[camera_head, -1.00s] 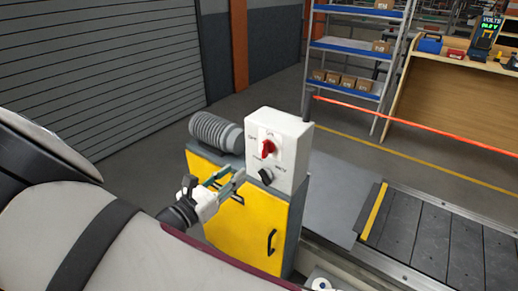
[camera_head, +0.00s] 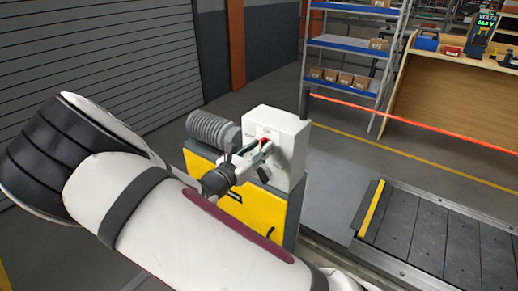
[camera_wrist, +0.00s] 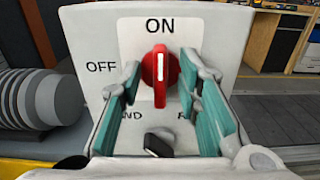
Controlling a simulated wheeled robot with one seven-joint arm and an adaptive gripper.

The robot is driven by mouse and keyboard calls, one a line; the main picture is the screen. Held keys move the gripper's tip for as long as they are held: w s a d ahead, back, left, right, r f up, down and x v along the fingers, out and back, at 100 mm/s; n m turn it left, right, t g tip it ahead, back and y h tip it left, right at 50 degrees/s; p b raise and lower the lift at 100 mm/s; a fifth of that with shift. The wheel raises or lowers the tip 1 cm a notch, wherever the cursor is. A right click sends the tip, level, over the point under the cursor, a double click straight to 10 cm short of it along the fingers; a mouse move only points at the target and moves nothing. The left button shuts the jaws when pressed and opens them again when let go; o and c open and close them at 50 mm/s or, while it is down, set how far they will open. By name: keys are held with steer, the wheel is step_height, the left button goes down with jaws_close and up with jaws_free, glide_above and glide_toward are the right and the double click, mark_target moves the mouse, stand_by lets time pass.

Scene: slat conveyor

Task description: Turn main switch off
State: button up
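The main switch is a red rotary knob (camera_wrist: 160,67) on a white control box (camera_head: 291,126). In the wrist view its white mark stands upright, toward the ON label (camera_wrist: 160,25); the OFF label (camera_wrist: 101,67) is to its left. My gripper (camera_wrist: 160,85) is open, with one teal finger on each side of the red knob and a visible gap on both sides. In the head view my gripper (camera_head: 255,150) is in front of the box and mostly covers the knob. A black selector knob (camera_wrist: 158,141) sits below the red one, between FWD and REV labels partly hidden by the fingers.
The box stands on a yellow cabinet (camera_head: 232,196). A grey ribbed motor (camera_head: 211,130) is to its left. The slat conveyor (camera_head: 440,238) runs to the right. Shelves (camera_head: 345,85) and a wooden bench (camera_head: 440,110) stand farther back.

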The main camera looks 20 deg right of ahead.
steer(key=shift+d, duration=0.1)
jaws_close()
steer(key=shift+n+p, duration=0.3)
steer(key=n+p, duration=0.1)
steer(key=n, duration=0.4)
steer(key=n+p, duration=0.1)
steer(key=n, duration=0.5)
steer(key=n+p, duration=0.1)
steer(key=n, duration=0.5)
steer(key=shift+w+a+f, duration=0.25)
steer(key=shift+w+f, duration=0.05)
steer(key=shift+n, duration=0.3)
